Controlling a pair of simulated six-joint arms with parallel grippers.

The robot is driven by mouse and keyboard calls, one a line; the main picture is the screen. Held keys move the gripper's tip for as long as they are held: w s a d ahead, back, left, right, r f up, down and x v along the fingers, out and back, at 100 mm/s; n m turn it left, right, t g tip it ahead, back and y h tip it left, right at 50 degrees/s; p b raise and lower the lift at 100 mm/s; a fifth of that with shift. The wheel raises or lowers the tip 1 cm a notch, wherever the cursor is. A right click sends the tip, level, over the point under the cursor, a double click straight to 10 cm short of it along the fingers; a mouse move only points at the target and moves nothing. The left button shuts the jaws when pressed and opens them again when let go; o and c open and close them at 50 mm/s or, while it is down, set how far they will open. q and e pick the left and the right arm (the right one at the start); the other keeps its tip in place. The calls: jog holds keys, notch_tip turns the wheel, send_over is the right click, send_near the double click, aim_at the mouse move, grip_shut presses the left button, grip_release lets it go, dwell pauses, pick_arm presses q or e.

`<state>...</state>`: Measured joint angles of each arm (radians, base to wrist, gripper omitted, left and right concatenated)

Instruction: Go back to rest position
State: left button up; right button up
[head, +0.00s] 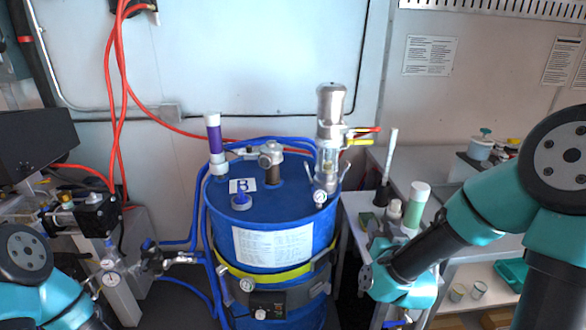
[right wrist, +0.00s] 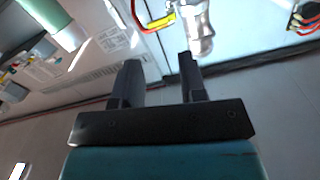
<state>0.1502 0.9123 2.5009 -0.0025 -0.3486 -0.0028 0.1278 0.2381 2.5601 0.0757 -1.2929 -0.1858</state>
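My right arm comes in from the right in the head view, with its teal wrist low in front of the side table, right of the blue drum. In the right wrist view my right gripper (right wrist: 158,78) has its two dark fingers well apart. Nothing is between them. Its fingers cannot be made out clearly in the head view. Of my left arm only teal links show at the lower left of the head view. My left gripper is not in view.
A blue drum (head: 273,246) stands in the middle with a steel pump (head: 331,110), a purple-banded cylinder (head: 214,135) and hoses. Right of it, a side table holds a green-banded cylinder (head: 416,206). Valves and gauges (head: 111,278) stand at left.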

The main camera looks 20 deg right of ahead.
jog(key=s+a+f+n+g+y, duration=0.1)
jog(key=a+f+g+y, duration=0.25)
jog(key=f, duration=0.75)
jog(key=a+f+n+g+y, duration=0.15)
jog(key=a+f+g, duration=0.3)
jog(key=f, duration=0.65)
jog(key=s+a+f+g+y, duration=0.1)
jog(key=s+a+f+g, duration=0.3)
jog(key=s+f, duration=0.2)
jog(key=s+a+f+g+y, duration=0.1)
jog(key=s+a+f+g, duration=0.3)
jog(key=f, duration=0.5)
jog(key=s, duration=0.2)
jog(key=shift+s+f+g+y, duration=0.3)
jog(key=shift+f+g, duration=0.05)
jog(key=shift+g, duration=0.05)
